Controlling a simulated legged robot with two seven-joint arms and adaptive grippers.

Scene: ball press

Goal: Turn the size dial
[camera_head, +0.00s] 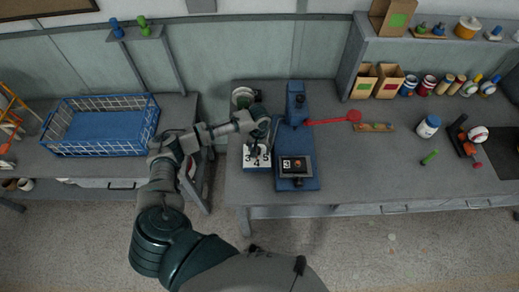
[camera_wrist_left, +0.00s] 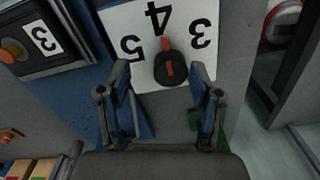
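The size dial is a black knob (camera_wrist_left: 168,68) with an orange mark, on a white plate (camera_wrist_left: 205,14) printed with 3, 4 and 5. In the wrist view its narrow end points up toward the 4. In the head view the plate (camera_head: 257,162) sits on the left side of the blue ball press (camera_head: 307,182). My left gripper (camera_wrist_left: 160,74) is open; its two fingers stand apart on either side of the knob, with visible gaps. In the head view the left gripper (camera_head: 261,136) is over the plate and partly hides the dial. My right gripper is not in view.
The press has a panel (camera_head: 296,167) showing a 3 and an orange knob, and a red lever (camera_head: 333,121) reaching right. A wooden strip (camera_head: 375,127) with small coloured pieces lies further right. A blue wire basket (camera_head: 103,125) stands on the left table.

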